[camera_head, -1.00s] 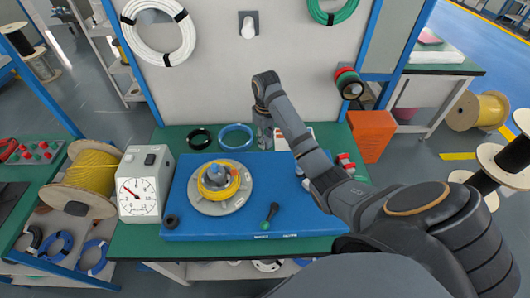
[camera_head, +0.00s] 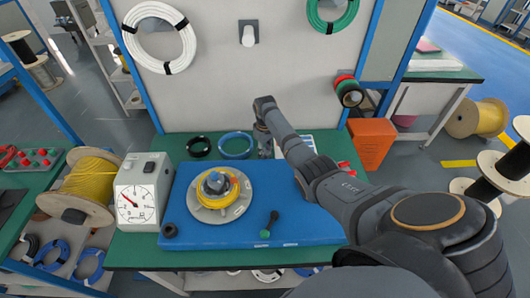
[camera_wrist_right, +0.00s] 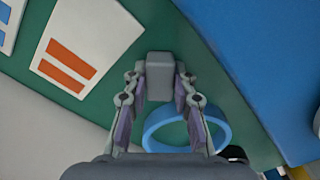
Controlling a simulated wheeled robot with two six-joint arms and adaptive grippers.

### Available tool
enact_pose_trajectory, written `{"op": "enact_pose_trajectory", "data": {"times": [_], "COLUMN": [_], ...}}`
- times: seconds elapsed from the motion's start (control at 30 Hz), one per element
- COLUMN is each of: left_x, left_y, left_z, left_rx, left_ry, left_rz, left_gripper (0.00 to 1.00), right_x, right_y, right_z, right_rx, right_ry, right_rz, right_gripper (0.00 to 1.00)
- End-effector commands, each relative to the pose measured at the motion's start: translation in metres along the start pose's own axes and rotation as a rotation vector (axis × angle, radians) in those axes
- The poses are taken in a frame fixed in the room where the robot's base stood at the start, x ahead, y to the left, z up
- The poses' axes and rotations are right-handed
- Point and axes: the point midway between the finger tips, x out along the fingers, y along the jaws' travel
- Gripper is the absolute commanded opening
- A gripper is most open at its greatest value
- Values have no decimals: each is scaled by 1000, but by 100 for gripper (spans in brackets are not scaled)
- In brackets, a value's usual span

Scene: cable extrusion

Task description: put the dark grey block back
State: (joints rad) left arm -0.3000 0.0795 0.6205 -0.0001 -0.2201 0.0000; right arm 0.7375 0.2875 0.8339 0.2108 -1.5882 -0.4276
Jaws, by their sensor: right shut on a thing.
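The dark grey block (camera_wrist_right: 159,74) is between the fingertips of my right gripper (camera_wrist_right: 158,88) in the right wrist view. The fingers press on its two sides, and it is held over the green table (camera_wrist_right: 200,72). In the head view my right gripper (camera_head: 264,143) points down at the back of the table, just right of the blue ring (camera_head: 236,146). The block cannot be made out there. Its height above the table is hard to tell. My left gripper is out of view.
A blue board (camera_head: 190,232) carries a round disc with a yellow cable coil (camera_head: 218,188) and a green-knobbed black handle (camera_head: 270,222). A dial gauge box (camera_head: 142,190) stands left of it. A black ring (camera_head: 199,146) lies at the back. An orange bin (camera_head: 371,142) is at right.

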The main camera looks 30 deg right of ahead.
Motion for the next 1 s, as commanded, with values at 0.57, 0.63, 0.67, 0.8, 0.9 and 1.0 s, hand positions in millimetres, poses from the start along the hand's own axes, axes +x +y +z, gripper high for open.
{"op": "enact_pose_trajectory", "data": {"times": [0.57, 0.63, 0.67, 0.8, 0.9, 1.0], "left_x": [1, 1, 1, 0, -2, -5], "left_y": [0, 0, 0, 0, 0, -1], "left_z": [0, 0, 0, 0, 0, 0], "left_rx": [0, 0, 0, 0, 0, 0], "left_ry": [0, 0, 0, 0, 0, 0], "left_rz": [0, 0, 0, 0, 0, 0], "left_gripper": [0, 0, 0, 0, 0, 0], "right_x": [3, 3, 3, 0, -11, -33], "right_y": [0, 0, 0, 0, 0, 0], "right_z": [0, 0, 0, 0, -1, -1], "right_rx": [0, 0, 0, 0, 0, -1], "right_ry": [0, 0, 0, 0, 2, 4], "right_rz": [0, 0, 0, 0, 1, 3], "right_gripper": [48, 48, 48, 48, 48, 48]}}
